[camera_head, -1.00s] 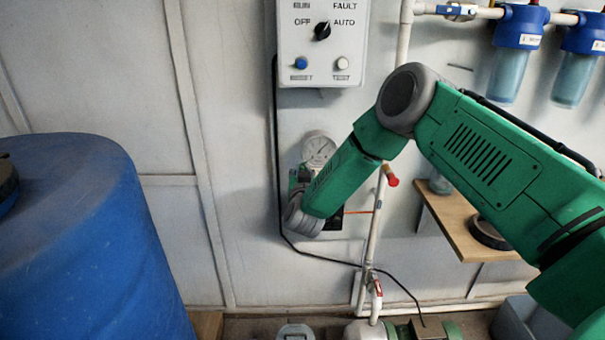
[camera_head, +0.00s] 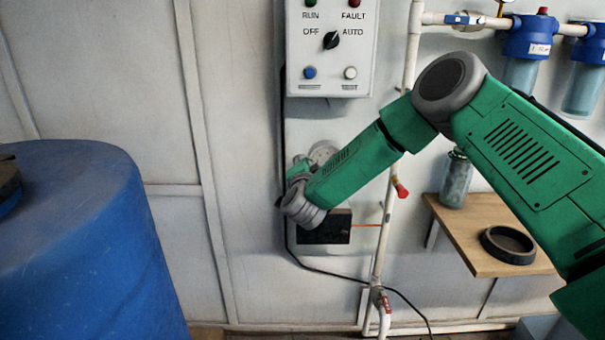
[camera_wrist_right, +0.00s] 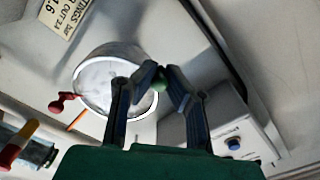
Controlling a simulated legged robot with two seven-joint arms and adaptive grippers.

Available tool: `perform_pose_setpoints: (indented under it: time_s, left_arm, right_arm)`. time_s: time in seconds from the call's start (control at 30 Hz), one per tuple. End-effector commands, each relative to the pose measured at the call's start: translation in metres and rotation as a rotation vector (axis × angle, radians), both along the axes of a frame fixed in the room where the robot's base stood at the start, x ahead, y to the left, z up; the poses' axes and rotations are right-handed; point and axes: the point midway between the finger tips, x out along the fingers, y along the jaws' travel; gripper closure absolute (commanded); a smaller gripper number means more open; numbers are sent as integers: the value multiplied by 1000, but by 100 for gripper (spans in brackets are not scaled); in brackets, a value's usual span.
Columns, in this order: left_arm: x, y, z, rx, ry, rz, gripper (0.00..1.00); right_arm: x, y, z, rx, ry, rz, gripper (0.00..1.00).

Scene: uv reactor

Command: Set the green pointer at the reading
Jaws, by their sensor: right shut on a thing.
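The round pressure gauge (camera_head: 323,152) is on the wall below the control box, mostly covered by my right arm. In the right wrist view its pale dial (camera_wrist_right: 105,82) lies left of the fingers, too blurred to read. A small green knob (camera_wrist_right: 161,83), seemingly the green pointer's, sits between the fingertips of my right gripper (camera_wrist_right: 160,76). The gripper is shut on it beside the gauge rim. In the head view, the right gripper (camera_head: 297,168) is partly hidden by its wrist. A red knob (camera_wrist_right: 62,102) stands at the dial's other side. My left gripper is out of view.
The control box (camera_head: 331,50) with its selector is above the gauge. A label ending in 1.6 (camera_wrist_right: 66,15) shows in the wrist view. A black box (camera_head: 328,228) and a white pipe (camera_head: 384,235) are close by. A blue barrel (camera_head: 75,250) stands left; a wooden shelf (camera_head: 480,225) is right.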

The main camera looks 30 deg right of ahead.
Motion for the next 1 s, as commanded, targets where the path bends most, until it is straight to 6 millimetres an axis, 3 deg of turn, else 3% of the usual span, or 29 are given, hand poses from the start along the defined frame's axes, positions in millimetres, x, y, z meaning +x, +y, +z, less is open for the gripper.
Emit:
perform_pose_setpoints:
  time_s: [0.4,1.0]
  left_arm:
    - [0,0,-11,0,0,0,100]
    - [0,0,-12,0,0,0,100]
  right_arm:
    - [-4,-5,9,179,-103,-5,100]
    - [-5,-6,11,208,-119,-6,100]
